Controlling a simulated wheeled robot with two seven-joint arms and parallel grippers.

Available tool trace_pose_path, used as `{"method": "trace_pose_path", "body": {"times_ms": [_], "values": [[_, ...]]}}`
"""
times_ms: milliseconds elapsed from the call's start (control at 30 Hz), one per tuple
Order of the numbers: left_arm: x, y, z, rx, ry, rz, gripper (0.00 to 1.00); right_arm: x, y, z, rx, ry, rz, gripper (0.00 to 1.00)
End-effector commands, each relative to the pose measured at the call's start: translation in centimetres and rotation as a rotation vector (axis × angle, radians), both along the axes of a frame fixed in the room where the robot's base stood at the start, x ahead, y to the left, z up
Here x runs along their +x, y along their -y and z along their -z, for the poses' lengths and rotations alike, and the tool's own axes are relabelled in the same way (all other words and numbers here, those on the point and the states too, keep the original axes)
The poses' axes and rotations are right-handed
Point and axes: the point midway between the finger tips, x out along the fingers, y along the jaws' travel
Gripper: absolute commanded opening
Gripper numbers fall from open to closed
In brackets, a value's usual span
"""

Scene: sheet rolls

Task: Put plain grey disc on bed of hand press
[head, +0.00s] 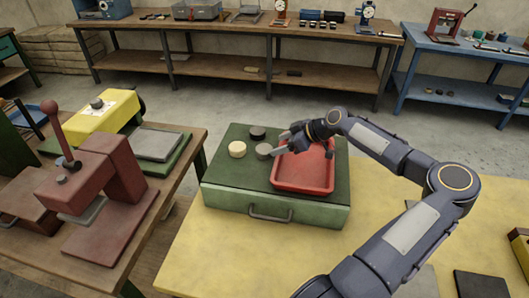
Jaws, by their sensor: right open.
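A plain grey disc (263,151) lies on top of a green case (222,178), just left of a red tray (303,187). My right gripper (281,143) is open, low over the case, with its fingertips right beside the grey disc. I cannot tell whether they touch it. A dark red hand press (118,165) with a ball-topped lever stands on the wooden table at left. Its flat bed (106,232) looks bare under the head. My left gripper is not in view.
A cream disc (237,149) and a black disc (257,132) lie close to the grey one on the case. A yellow machine (105,112) and a grey plate (156,143) sit behind the press. A gap separates the wooden table from the yellow table (200,250).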

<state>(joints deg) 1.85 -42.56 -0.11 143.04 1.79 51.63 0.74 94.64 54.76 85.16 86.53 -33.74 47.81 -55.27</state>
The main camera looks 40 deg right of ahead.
Motion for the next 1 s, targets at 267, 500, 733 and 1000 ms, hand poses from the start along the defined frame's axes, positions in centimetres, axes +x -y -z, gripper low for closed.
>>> {"method": "trace_pose_path", "body": {"times_ms": [267,500,733,1000], "values": [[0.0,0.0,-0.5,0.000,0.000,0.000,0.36,1.1,0.6,1.1,0.004,0.026,0.021,0.64],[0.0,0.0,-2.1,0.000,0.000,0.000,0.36,3.2,-0.9,2.8,0.007,0.026,0.019,0.64],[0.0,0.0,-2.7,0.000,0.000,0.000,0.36,4.9,-1.8,4.6,0.004,0.024,0.022,0.64],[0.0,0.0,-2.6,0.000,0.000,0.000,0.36,5.0,-1.8,4.8,0.003,0.023,0.023,0.60]]}}
